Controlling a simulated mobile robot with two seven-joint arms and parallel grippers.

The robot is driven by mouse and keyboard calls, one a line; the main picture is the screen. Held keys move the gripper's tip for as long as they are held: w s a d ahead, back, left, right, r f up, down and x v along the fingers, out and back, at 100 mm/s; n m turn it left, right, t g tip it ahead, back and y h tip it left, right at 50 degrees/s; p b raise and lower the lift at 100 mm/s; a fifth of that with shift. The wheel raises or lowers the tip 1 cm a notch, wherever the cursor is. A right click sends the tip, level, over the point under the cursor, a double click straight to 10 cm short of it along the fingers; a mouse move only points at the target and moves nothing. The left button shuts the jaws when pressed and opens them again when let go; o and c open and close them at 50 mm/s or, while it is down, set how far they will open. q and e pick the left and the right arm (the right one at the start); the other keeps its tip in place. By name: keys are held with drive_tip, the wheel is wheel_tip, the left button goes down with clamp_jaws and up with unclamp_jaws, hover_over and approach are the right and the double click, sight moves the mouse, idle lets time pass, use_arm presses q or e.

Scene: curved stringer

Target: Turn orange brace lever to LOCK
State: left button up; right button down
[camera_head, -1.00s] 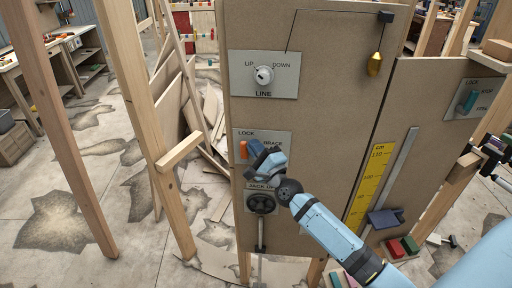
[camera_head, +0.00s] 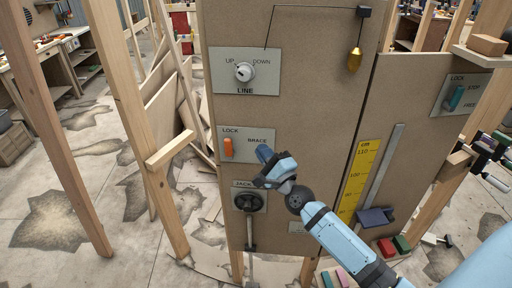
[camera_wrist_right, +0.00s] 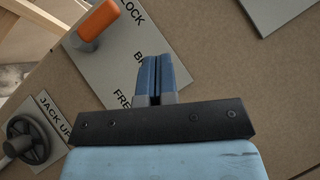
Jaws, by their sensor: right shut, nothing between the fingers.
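The orange brace lever (camera_head: 228,147) stands upright on its grey plate (camera_head: 262,146), at the left side, just below the word LOCK. It also shows in the right wrist view, where the lever (camera_wrist_right: 98,20) is at the upper left. My right gripper (camera_head: 264,152) is to the right of the lever and apart from it, in front of the plate's lower right part. In the right wrist view its fingers (camera_wrist_right: 157,78) are together with nothing between them, and they cover part of the plate's lettering. My left gripper is not in view.
Below the brace plate is a black jack handwheel (camera_head: 249,200), also in the right wrist view (camera_wrist_right: 28,140). Above is the white line knob (camera_head: 244,72). A yellow scale (camera_head: 360,178) and a teal lever (camera_head: 456,97) are to the right. A wooden post (camera_head: 150,150) stands left.

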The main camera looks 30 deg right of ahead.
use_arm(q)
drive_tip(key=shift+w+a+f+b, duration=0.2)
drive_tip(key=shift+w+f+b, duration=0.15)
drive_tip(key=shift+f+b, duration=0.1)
use_arm(e)
drive_tip(key=s, duration=0.5)
drive_tip(key=shift+s, duration=0.35)
use_arm(q)
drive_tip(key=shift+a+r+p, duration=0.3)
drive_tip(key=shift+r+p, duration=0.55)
drive_tip(key=shift+p, duration=0.25)
use_arm(e)
drive_tip(key=s+a+f+n+g, duration=0.3)
drive_tip(key=s+a+f+n, duration=0.2)
drive_tip(key=f+n, duration=0.3)
drive_tip(key=s+a+f+n+g+y, duration=0.1)
drive_tip(key=s+a+f+n+g, duration=0.3)
drive_tip(key=s+f+n, duration=0.3)
drive_tip(key=s+a+f+n+g+y, duration=0.1)
drive_tip(key=s+a+f+n+g, duration=0.2)
drive_tip(key=s+a+f+n, duration=0.4)
wheel_tip(320, 180, down, 4)
drive_tip(key=n, duration=0.2)
drive_tip(key=shift+n+g, duration=0.3)
drive_tip(key=shift+g, duration=0.1)
